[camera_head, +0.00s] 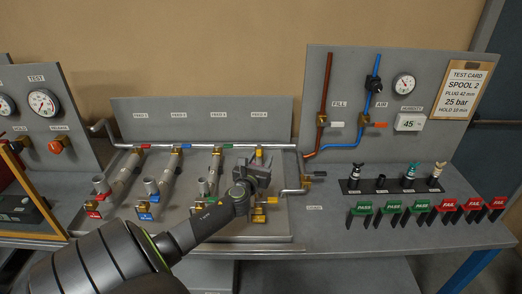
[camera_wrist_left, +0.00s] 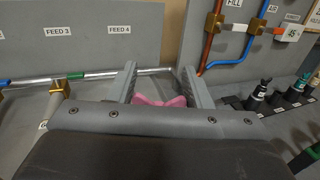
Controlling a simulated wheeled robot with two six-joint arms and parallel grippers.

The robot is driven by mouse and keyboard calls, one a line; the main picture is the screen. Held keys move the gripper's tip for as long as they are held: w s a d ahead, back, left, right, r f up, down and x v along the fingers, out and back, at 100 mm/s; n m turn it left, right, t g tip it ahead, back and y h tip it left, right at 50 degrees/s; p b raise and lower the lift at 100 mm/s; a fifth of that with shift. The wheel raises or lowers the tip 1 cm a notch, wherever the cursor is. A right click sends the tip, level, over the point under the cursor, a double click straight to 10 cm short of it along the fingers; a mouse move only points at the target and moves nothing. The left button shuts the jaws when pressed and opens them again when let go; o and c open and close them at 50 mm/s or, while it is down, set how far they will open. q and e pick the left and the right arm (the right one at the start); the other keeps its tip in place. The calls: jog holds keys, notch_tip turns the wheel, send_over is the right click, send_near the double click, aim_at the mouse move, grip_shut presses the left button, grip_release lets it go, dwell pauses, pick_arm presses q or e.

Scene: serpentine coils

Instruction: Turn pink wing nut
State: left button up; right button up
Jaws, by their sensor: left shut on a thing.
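The pink wing nut (camera_wrist_left: 158,100) shows in the left wrist view, between the two fingers of my left gripper (camera_wrist_left: 160,84). Its lower part is hidden behind the gripper body. In the head view my left gripper (camera_head: 258,172) is over the rightmost coil, below the FEED 4 label (camera_head: 259,114), and it covers the wing nut there. The gripper is shut on the wing nut. My right gripper is in neither view.
To the right stand a row of plugs (camera_head: 381,187) and several green PASS and red FAIL tags (camera_head: 446,206). A panel with copper and blue pipes (camera_head: 378,95) rises behind. Other coils with brass fittings (camera_head: 145,216) lie to the left.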

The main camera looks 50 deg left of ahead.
pick_arm(q)
jog(key=shift+n+g+y+p, duration=0.35)
jog(key=shift+n+g+y, duration=0.35)
jog(key=shift+y, duration=0.4)
jog(key=shift+s+a+f, duration=0.1)
jog(key=o, duration=1)
jog(key=b+v, duration=0.3)
jog(key=v, duration=1.4)
jog(key=shift+d+b, duration=0.2)
jog(key=shift+b, duration=0.2)
